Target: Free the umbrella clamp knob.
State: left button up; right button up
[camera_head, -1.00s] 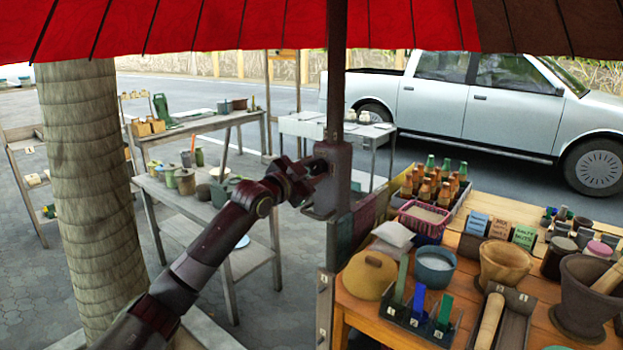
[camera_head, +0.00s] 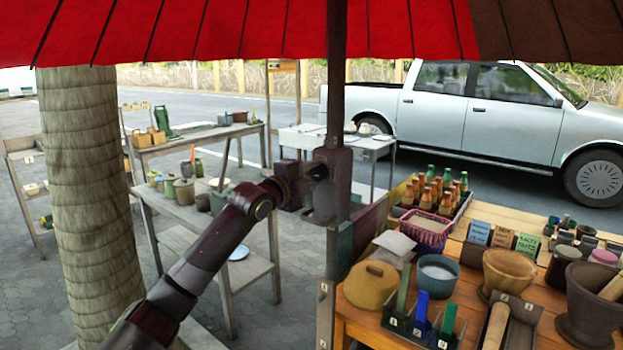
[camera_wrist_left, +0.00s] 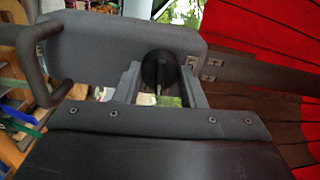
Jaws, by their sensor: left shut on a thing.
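The umbrella clamp (camera_head: 332,200) is a dark block around the umbrella pole (camera_head: 337,100), at the counter's left end. My left gripper (camera_head: 306,172) comes in from the left and meets the clamp's left side. In the left wrist view, the black round clamp knob (camera_wrist_left: 158,68) sits between the two fingers of my left gripper (camera_wrist_left: 161,84), in front of the clamp's grey plate (camera_wrist_left: 105,50). The gripper is shut on the knob. In the head view the gripper mostly hides the knob. My right gripper is not in view.
The red umbrella canopy (camera_head: 250,30) hangs overhead. A thick trunk (camera_head: 92,200) stands at the left. A side table (camera_head: 200,205) stands behind my left arm.

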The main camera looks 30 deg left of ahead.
pick_arm(q)
jog(key=shift+m, duration=0.6)
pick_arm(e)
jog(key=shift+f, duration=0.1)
pick_arm(q)
jog(key=o, duration=1)
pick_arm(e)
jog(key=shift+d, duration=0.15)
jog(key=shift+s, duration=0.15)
